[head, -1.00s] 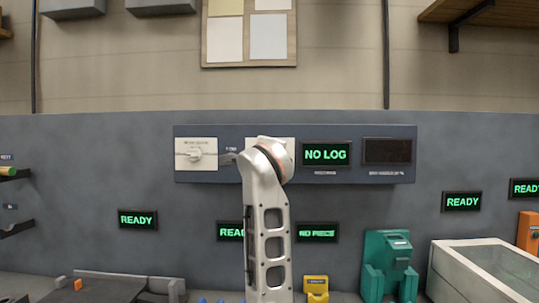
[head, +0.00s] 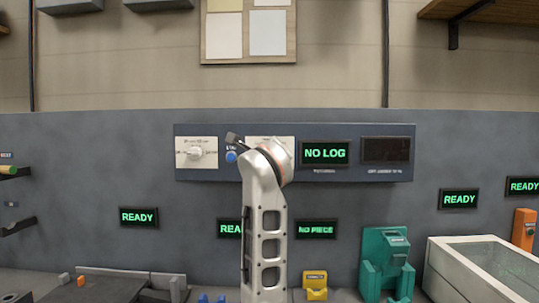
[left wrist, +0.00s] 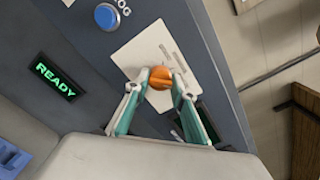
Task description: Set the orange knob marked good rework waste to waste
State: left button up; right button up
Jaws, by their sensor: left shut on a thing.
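The orange knob (left wrist: 160,77) sits on a white plate (left wrist: 133,49) in the left wrist view. My left gripper (left wrist: 162,84) has its two teal-sided fingers closed on either side of the knob and grips it. The lettering on the plate is too small to read, so I cannot tell which mark the knob points to. In the head view, my left arm covers the knob and most of its white plate (head: 282,140). My right gripper is not in view.
A blue button (head: 231,157) and a white knob (head: 195,153) are left of the arm on the wall panel. A NO LOG display (head: 325,153) and a dark display (head: 386,150) are on its right. A teal holder (head: 386,262) stands below.

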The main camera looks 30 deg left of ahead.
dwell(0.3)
pick_arm(q)
jog(key=o, duration=1.1)
jog(key=v, duration=1.2)
jog(key=shift+f, duration=0.15)
